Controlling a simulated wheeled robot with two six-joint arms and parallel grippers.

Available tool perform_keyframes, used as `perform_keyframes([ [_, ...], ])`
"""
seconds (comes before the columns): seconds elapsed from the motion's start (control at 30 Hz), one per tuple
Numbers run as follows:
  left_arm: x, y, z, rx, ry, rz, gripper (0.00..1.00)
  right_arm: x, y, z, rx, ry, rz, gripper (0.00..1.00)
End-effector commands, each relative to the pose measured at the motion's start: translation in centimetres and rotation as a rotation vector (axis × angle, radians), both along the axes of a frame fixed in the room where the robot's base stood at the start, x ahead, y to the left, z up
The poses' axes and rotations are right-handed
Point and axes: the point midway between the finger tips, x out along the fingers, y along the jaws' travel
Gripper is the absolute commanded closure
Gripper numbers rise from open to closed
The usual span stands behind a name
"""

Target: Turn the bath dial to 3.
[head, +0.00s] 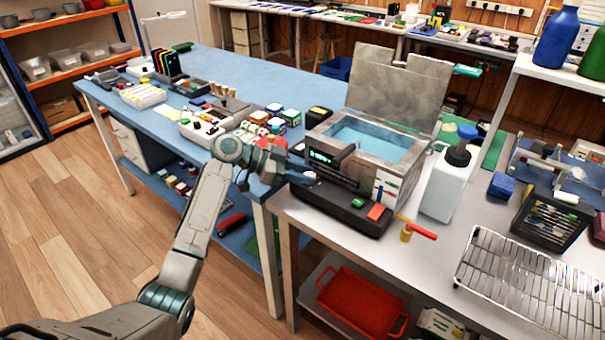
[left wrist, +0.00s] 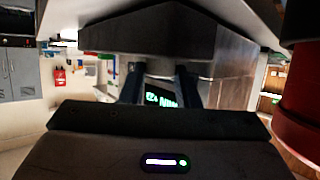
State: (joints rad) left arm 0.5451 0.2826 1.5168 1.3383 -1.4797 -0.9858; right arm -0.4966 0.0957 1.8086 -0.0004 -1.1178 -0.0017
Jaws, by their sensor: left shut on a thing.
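The bath (head: 397,158) is a grey metal box of blue water with its lid raised, in the middle of the head view. A black control unit (head: 345,208) with a green lit display (head: 320,157) is at its front. My left gripper (head: 302,178) reaches the unit from the left and is shut on the dial, which is mostly hidden by the fingers. In the left wrist view the two dark fingers (left wrist: 158,85) stand either side of the dial, with green digits (left wrist: 160,100) beyond. The dial's setting cannot be read. My right gripper is not in view.
A red-handled tap (head: 415,228) sticks out near the bench's front edge. A wire rack (head: 530,285) lies at the right. The blue table (head: 290,75) at the left holds many small items.

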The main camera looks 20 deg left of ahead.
Motion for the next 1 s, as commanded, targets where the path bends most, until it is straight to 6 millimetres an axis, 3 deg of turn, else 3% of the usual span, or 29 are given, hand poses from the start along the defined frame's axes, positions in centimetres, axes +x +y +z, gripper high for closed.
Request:
perform_keyframes([
  [0.07, 0.0, 0.0, -0.1, 0.0, 0.002, 0.0, 0.94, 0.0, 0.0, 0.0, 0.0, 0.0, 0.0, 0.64],
  [0.1, 0.0, 0.0, -0.1, 0.0, 0.002, 0.0, 0.66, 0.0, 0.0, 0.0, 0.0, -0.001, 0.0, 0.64],
  [0.2, 0.0, 0.0, -0.1, 0.0, 0.001, 0.0, 0.5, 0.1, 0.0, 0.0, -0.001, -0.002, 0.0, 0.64],
  [0.73, 0.1, 0.0, 0.2, -0.001, -0.004, 0.011, 0.5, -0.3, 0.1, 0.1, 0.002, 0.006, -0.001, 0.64],
  [1.0, -0.3, -0.1, 0.8, 0.0, -0.001, 0.149, 0.5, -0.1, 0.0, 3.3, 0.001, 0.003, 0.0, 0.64],
])
